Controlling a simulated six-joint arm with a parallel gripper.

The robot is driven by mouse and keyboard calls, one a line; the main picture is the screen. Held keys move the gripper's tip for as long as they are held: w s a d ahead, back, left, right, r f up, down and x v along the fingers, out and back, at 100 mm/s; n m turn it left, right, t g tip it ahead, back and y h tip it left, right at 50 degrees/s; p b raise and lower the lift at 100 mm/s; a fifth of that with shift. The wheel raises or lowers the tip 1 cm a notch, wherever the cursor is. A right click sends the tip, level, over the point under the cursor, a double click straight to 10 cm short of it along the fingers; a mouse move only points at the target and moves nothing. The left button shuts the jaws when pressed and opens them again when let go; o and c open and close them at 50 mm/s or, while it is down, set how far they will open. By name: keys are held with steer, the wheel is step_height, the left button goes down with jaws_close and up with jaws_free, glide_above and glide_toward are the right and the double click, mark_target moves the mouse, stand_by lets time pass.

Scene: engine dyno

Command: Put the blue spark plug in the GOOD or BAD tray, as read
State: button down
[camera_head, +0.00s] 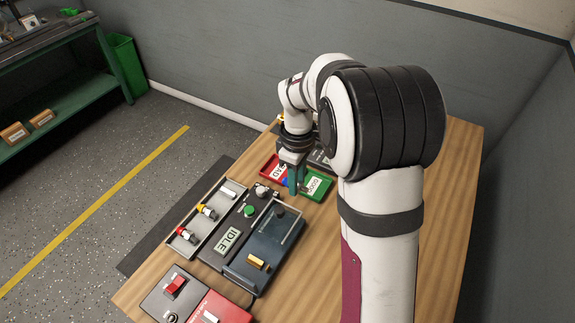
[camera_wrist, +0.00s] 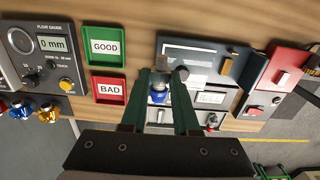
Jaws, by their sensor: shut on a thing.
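My gripper (camera_wrist: 158,78) is shut on the blue spark plug (camera_wrist: 158,88), which shows between its two green fingers in the wrist view. In the head view my gripper (camera_head: 294,185) is over the tray area, with a bit of the blue plug (camera_head: 285,182) visible beside it. The green GOOD tray (camera_wrist: 104,46) and the red BAD tray (camera_wrist: 108,88) lie left of the fingers in the wrist view, both looking empty. In the head view the GOOD tray (camera_head: 315,186) and BAD tray (camera_head: 270,168) are partly covered by my gripper.
A tester with an IDLE display (camera_head: 228,238) and a long rack holding red and yellow plugs (camera_head: 197,225) stand in front. A float gauge (camera_wrist: 45,55) reading 0 mm is beside the trays. Red and grey switch boxes (camera_head: 195,300) sit at the near edge. Bare wood lies right of my arm.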

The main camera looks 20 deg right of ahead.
steer(key=w+f, duration=0.4)
steer(key=w, duration=0.5)
steer(key=w+f, duration=0.3)
steer(key=w, duration=0.5)
steer(key=shift+w+f, duration=0.15)
steer(key=shift+f, duration=1.15)
steer(key=shift+w+f, duration=0.1)
steer(key=shift+f, duration=1.15)
steer(key=shift+f, duration=0.5)
steer(key=c, duration=0.6)
jaws_free()
steer(key=shift+r, duration=0.15)
steer(key=shift+r, duration=3.4)
